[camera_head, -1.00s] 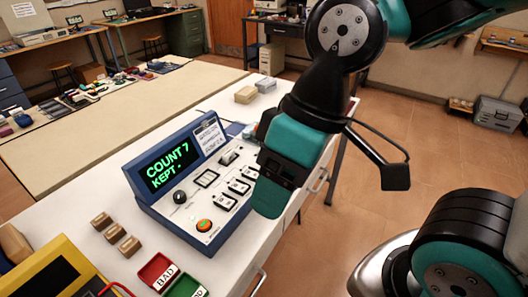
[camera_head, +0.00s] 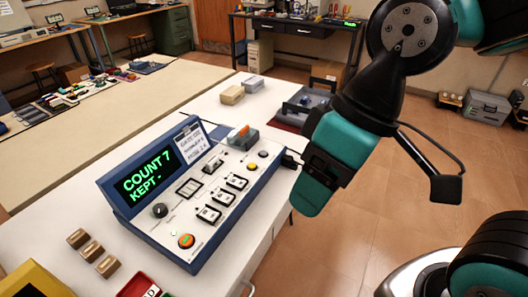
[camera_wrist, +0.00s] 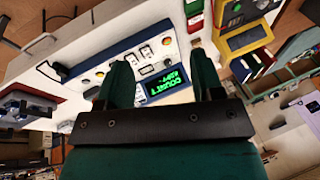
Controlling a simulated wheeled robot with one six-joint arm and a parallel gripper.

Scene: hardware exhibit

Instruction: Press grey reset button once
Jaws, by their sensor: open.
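The blue control console (camera_head: 200,255) stands on the white table, with a green-lit display (camera_head: 150,176) reading "COUNT 7" and "KEPT -". Its sloped panel carries a black knob (camera_head: 160,210), an orange-red button (camera_head: 187,240) near the front, several square black-and-white switches and small round buttons, including a yellow one (camera_head: 263,153), at the far end. My gripper (camera_head: 306,200) hangs to the right of the console's far end, apart from the panel. In the wrist view its two green fingers (camera_wrist: 158,62) are spread and empty, with the console beyond them.
Small wooden blocks (camera_head: 93,250) lie left of the console, and a yellow case (camera_head: 35,282) stands at the lower left. A red tray (camera_head: 138,286) is in front. Pale boxes (camera_head: 232,95) sit behind. Floor is open at the right.

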